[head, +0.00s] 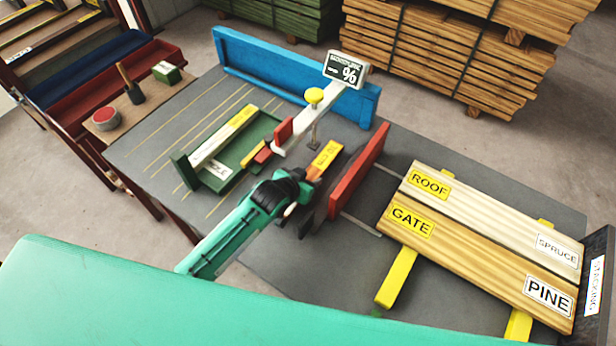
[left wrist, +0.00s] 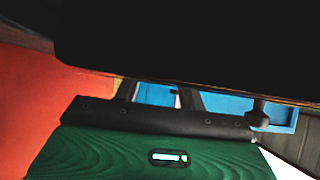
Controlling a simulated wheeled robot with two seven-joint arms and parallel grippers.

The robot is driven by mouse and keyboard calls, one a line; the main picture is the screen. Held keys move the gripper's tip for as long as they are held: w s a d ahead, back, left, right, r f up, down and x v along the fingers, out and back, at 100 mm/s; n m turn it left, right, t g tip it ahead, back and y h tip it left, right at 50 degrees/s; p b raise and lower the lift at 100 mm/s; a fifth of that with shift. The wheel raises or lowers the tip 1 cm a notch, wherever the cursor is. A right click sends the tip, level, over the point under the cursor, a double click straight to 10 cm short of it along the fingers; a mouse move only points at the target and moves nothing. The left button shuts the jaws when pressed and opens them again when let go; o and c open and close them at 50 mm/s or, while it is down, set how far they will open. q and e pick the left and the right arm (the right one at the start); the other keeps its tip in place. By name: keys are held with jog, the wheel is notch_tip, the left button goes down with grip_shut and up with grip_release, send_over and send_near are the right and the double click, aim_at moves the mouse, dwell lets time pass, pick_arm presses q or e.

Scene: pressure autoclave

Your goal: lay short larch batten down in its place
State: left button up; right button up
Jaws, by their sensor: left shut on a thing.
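My left gripper (head: 302,198) is shut on a short orange-brown batten with a yellow label (head: 326,157), its lettering too small to read. I take this for the short larch batten. Its labelled end sticks out past the fingers, between the meter arm and the red upright plate (head: 358,171). The gripper hides its near end, and I cannot tell whether it touches the table. In the left wrist view a dark shape fills the top, and the grip is not clear. My right gripper is not in view.
A green tray (head: 255,150) holding a pale labelled batten (head: 222,138) lies left of the gripper. A meter with a % display (head: 346,70) stands behind. At right, ROOF and GATE boards (head: 455,245) rest on yellow bearers (head: 397,278). A blue fence (head: 290,72) edges the grey table.

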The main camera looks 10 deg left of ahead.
pick_arm(q)
jog(key=shift+f, duration=0.15)
jog(key=o, duration=1.2)
